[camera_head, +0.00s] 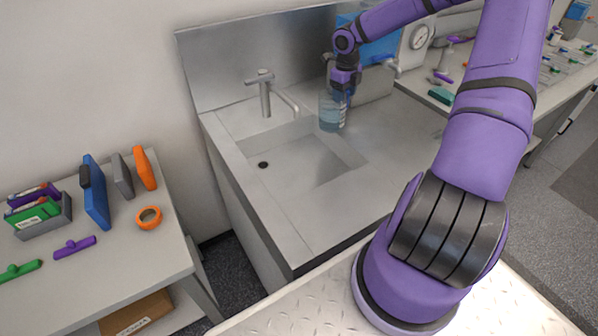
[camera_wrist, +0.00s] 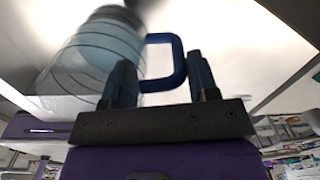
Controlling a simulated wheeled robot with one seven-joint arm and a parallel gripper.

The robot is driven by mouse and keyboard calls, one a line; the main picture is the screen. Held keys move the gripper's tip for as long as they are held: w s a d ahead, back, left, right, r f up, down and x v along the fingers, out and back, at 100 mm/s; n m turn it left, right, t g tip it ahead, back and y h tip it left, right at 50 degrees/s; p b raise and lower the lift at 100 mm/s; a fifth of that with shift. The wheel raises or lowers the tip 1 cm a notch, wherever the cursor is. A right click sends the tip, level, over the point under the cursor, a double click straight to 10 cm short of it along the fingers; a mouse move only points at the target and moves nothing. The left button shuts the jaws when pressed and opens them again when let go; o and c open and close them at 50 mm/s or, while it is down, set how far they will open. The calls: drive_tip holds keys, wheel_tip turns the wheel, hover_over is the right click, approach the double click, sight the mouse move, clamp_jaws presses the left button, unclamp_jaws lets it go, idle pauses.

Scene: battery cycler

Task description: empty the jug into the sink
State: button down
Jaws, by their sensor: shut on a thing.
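The clear jug (camera_head: 331,112) holds blue liquid and looks roughly upright at the back right edge of the sink basin. I cannot tell whether it touches the counter. My gripper (camera_head: 345,84) is shut on the jug's blue handle. The wrist view shows the handle (camera_wrist: 181,60) at my gripper's fingers (camera_wrist: 160,82), with the jug's ribbed body (camera_wrist: 92,58) at the left. The sink (camera_head: 312,180) is a grey rectangular basin with a dark drain at its left. A steel tap (camera_head: 264,92) stands behind it.
A side table (camera_head: 120,235) at the left holds a blue case (camera_head: 95,192), an orange tape roll (camera_head: 149,217) and other items. A scale with a round dial (camera_head: 420,37) stands right of my gripper. The counter in front of the basin is clear.

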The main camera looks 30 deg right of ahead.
drive_tip(key=shift+r+h, duration=0.3)
drive_tip(key=shift+r, duration=0.1)
drive_tip(key=shift+s+a+f, duration=0.1)
drive_tip(key=shift+a+f, duration=0.1)
drive_tip(key=shift+a, duration=0.2)
drive_tip(key=shift+a+r+t+h, duration=0.15)
drive_tip(key=shift+r+t+h, duration=0.15)
drive_tip(key=shift+h, duration=0.2)
drive_tip(key=a+h, duration=0.2)
drive_tip(key=s+a+t+h, duration=0.1)
drive_tip(key=a+h, duration=0.1)
drive_tip(key=a, duration=0.1)
drive_tip(key=shift+s+a+r+h, duration=0.15)
drive_tip(key=shift+a+h, duration=0.05)
drive_tip(key=shift+h, duration=0.1)
drive_tip(key=shift+a, duration=0.2)
drive_tip(key=a+r+h, duration=0.1)
drive_tip(key=r+h, duration=0.1)
drive_tip(key=r, duration=0.1)
drive_tip(key=a+r+t+h, duration=0.1)
drive_tip(key=h, duration=0.1)
drive_tip(key=shift+s+a+r, duration=0.25)
drive_tip(key=shift+s+a, duration=0.1)
drive_tip(key=shift+s, duration=0.05)
drive_tip(key=shift+s+a+r+h, duration=0.1)
drive_tip(key=shift+a+r+h, duration=0.4)
drive_tip(key=shift+h, duration=0.2)
idle(0.3)
